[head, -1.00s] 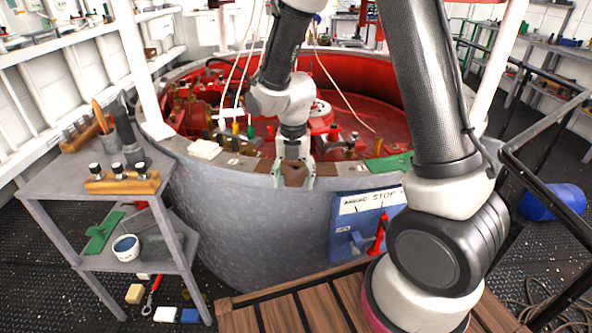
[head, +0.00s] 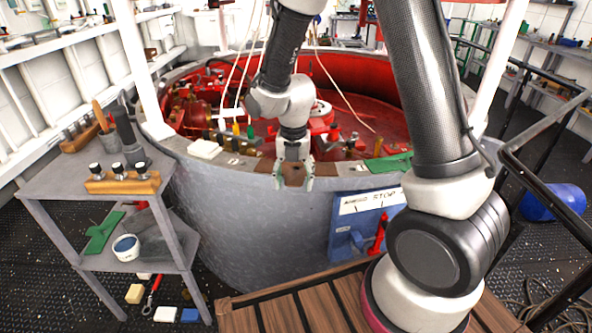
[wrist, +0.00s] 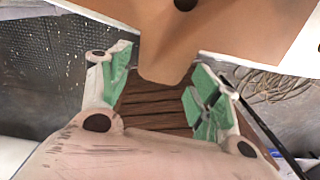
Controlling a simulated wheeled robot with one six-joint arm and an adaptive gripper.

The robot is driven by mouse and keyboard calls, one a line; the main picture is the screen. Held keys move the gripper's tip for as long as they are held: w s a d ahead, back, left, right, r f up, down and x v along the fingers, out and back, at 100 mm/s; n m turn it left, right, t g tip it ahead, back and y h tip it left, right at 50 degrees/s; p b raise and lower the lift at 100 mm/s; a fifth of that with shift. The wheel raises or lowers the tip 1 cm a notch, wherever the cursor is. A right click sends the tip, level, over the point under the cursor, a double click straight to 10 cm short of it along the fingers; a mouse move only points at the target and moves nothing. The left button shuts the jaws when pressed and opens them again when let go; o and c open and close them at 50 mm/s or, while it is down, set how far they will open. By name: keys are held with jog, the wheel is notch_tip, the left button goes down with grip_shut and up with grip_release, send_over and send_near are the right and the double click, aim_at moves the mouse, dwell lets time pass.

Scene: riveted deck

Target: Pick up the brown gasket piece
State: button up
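The brown gasket piece (head: 266,165) lies flat on the grey rim of the big round tub, with my gripper in front of its middle. Brown also shows to the right of my gripper and between its fingers. In the wrist view the gasket piece (wrist: 235,25) is a wide tan sheet with a dark round hole, and a narrow tab points down between the fingers. My gripper (head: 294,184) is open at the tub's outer edge. In the wrist view its green-padded fingers (wrist: 161,82) stand either side of the tab, with gaps visible.
A green piece (head: 388,163) lies on the rim to the right, and a white block (head: 204,149) to the left. A blue box with a red lever (head: 378,235) is on the tub's outer wall. A grey cart (head: 60,187) stands at left.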

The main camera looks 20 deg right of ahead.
jog(key=c, duration=0.8)
jog(key=shift+r, duration=0.1)
